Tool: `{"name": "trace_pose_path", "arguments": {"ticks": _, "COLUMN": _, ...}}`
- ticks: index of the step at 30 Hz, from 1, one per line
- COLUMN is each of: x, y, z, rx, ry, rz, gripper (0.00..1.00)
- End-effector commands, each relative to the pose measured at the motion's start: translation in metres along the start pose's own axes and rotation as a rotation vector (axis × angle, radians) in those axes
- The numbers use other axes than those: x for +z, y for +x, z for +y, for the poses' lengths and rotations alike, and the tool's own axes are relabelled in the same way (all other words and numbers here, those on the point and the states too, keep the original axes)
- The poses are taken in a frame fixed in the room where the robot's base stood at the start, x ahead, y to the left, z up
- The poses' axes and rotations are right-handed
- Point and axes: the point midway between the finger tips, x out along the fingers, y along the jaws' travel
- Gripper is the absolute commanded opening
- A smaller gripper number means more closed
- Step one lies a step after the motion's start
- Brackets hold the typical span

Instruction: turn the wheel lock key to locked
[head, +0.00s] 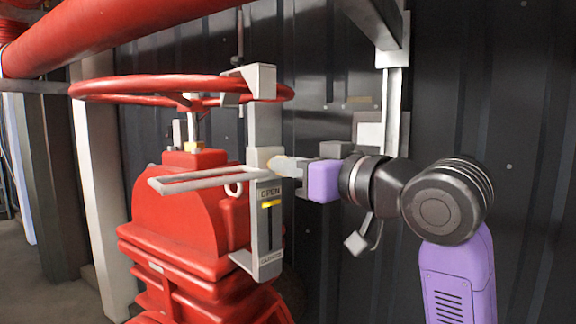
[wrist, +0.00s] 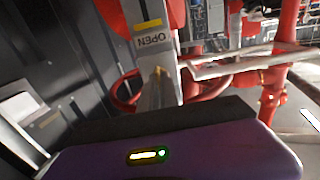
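The red handwheel (head: 180,87) sits level above the red pump body. A grey upright bracket (head: 265,120) reaches from its rim down to a slotted plate with an OPEN label (head: 270,193) and a yellow marker (head: 270,204) near the top. The label also shows in the wrist view (wrist: 152,38). My gripper (head: 283,164) reaches in from the right, fingertips at the grey block on the bracket. A small brass-coloured bit (head: 278,160), perhaps the key, shows at the tips; the fingers hide most of it. The fingers look close together, but their grip on it is unclear.
A grey bar handle (head: 200,180) sticks out left from the bracket. A thick red pipe (head: 120,35) crosses above. A dark corrugated wall (head: 530,120) stands behind, with a grey post (head: 391,105) behind my arm.

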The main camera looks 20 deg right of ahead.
Motion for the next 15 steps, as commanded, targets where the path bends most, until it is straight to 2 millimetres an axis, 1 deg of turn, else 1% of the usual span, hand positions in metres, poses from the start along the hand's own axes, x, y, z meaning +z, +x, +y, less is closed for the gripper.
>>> {"name": "trace_pose_path", "arguments": {"ticks": 10, "x": 0.0, "y": -0.0003, "z": -0.0002, "rx": 0.0, "ry": -0.011, "rz": 0.0, "gripper": 0.0}}
{"name": "trace_pose_path", "arguments": {"ticks": 15, "x": 0.0004, "y": -0.0002, "z": -0.0004, "rx": 0.0, "ry": -0.063, "rz": 0.0, "gripper": 0.0}}
